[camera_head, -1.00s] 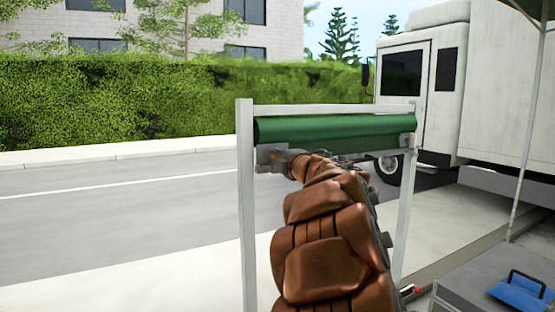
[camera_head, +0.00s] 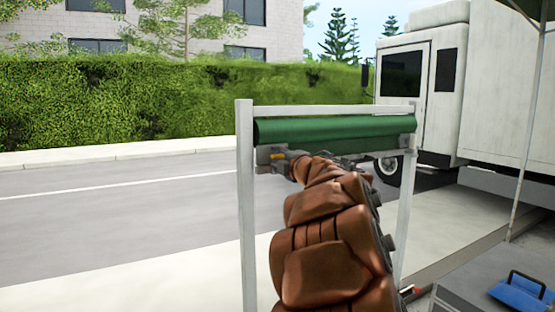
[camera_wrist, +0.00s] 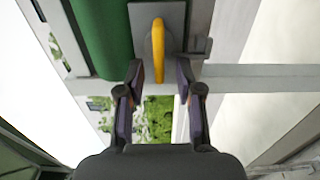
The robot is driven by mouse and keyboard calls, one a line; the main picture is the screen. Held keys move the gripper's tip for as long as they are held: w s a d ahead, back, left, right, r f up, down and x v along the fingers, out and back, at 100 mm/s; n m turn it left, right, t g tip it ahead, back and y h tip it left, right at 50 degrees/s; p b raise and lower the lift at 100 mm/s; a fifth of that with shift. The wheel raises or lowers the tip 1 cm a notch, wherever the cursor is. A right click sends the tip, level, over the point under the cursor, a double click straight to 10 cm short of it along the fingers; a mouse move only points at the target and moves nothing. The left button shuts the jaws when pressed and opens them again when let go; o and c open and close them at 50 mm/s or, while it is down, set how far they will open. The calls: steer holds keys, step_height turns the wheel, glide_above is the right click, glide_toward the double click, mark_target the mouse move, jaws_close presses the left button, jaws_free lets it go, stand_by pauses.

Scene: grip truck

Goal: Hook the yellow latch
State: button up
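The yellow latch (camera_wrist: 158,45) is a curved yellow piece on a grey plate (camera_wrist: 173,18) beside the green roll, at the top middle of the wrist view. My gripper (camera_wrist: 160,72) is open, with one finger on each side of the latch's lower end. Visible gaps separate both fingers from it. In the head view my gripper (camera_head: 286,160) is partly hidden by my brown arm.
The green roll (camera_head: 335,128) spans a white frame (camera_head: 246,200) in front of me. A white truck (camera_head: 408,85) stands at the right. A blue object (camera_head: 522,292) lies on a grey surface at the lower right. Open road lies left of the frame.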

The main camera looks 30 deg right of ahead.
steer(key=s, duration=1.1)
steer(key=shift+a, duration=0.45)
steer(key=shift+s, duration=0.1)
